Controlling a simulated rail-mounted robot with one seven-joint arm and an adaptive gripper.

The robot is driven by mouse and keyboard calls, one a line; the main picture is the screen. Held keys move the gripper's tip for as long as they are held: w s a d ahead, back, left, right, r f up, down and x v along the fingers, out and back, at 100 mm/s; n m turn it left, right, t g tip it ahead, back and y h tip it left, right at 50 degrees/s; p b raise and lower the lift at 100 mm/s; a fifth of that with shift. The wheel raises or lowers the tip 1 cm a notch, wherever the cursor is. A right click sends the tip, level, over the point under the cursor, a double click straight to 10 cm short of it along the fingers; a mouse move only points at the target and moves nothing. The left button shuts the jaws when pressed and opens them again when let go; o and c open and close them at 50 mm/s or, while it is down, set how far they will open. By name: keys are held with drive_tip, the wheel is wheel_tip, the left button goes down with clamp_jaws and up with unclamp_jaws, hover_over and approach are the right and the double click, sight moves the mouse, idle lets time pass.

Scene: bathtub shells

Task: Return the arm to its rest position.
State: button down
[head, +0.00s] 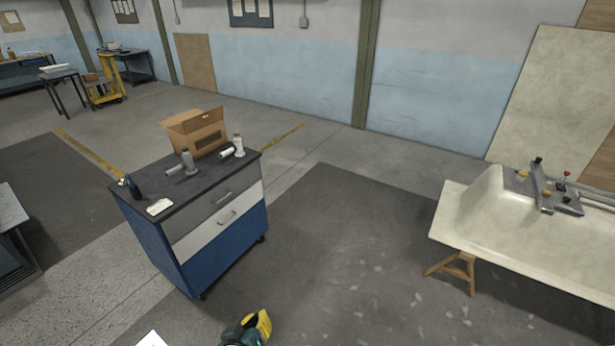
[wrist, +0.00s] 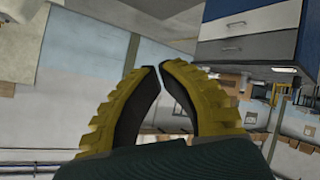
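My gripper (head: 257,327) shows at the bottom edge of the head view, with yellow fingers and a dark green body. It is low in the picture, in front of the blue cabinet, and apart from it. In the wrist view the two ribbed yellow fingers of my gripper (wrist: 159,68) curve inward. Their dark tips come together, with a narrow empty gap between the pads lower down. Nothing is held. Most of my arm is outside the head view.
A blue and grey drawer cabinet (head: 218,243) carries a cardboard box (head: 197,136), grey cylindrical parts and a dark bottle (head: 135,189). A cream bathtub shell (head: 480,215) rests on wooden trestles (head: 456,270) at the right. The floor between is clear.

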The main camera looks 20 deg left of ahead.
drive_tip(key=w+d+r+m+t+h, duration=0.2)
drive_tip(key=d+r+m+t, duration=0.15)
drive_tip(key=d+r, duration=0.9)
drive_tip(key=w+d+r+m+t+h, duration=0.15)
drive_tip(key=d+r+m, duration=0.25)
drive_tip(key=d+r, duration=0.85)
drive_tip(key=s+d+r+t+y, duration=0.1)
drive_tip(key=s+r+t, duration=0.2)
drive_tip(key=s+r, duration=0.45)
drive_tip(key=s+d+r+t+y, duration=0.1)
drive_tip(key=s+r+t, duration=0.25)
drive_tip(key=r, duration=0.75)
wheel_tip(320, 180, up, 16)
drive_tip(key=p, duration=1.6)
drive_tip(key=shift+s+d+g+p, duration=0.25)
drive_tip(key=shift+d+g+p, duration=0.1)
drive_tip(key=shift+f, duration=0.1)
drive_tip(key=shift+d, duration=0.1)
